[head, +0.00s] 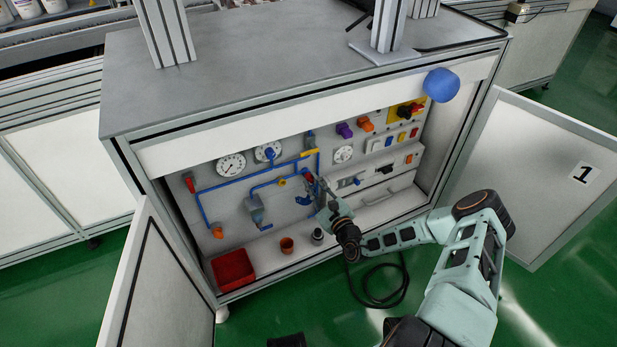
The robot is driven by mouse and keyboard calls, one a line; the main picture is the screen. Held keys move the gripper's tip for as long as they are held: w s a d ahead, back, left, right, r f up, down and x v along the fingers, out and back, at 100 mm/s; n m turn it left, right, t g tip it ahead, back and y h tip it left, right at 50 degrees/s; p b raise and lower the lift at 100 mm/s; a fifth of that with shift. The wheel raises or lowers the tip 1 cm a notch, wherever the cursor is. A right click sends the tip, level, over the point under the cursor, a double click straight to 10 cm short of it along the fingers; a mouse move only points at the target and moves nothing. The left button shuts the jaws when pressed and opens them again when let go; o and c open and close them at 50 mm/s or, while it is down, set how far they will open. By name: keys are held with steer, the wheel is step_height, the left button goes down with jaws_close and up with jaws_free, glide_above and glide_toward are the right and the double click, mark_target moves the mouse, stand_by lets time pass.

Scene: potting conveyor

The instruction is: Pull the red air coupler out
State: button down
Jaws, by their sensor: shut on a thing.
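A small red part, which looks like the red air coupler (308,177), sits at the blue air lines on the cabinet's back panel. My gripper (315,186) is at this part, shut on it, with my arm reaching in from the lower right. The fingers cover much of the coupler. I cannot tell whether it is still seated in its socket. A blue curled hose piece (303,200) shows just left of the fingers.
Gauges (231,165), blue pipes (232,182) and a red-topped part (189,183) are on the panel's left. Open doors (160,275) flank the opening. A black cable (380,301) lies coiled below.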

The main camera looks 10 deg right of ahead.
mark_target(312, 182)
stand_by(0.4)
steer(key=shift+p+v, duration=1.15)
steer(key=shift+v, duration=0.45)
steer(key=shift+s, duration=0.15)
steer(key=shift+s+d+p, duration=0.1)
steer(key=shift+s+p, duration=0.2)
steer(key=shift+p, duration=0.1)
steer(key=shift+p+v, duration=0.55)
steer(key=shift+v, duration=0.5)
steer(key=shift+d, duration=0.1)
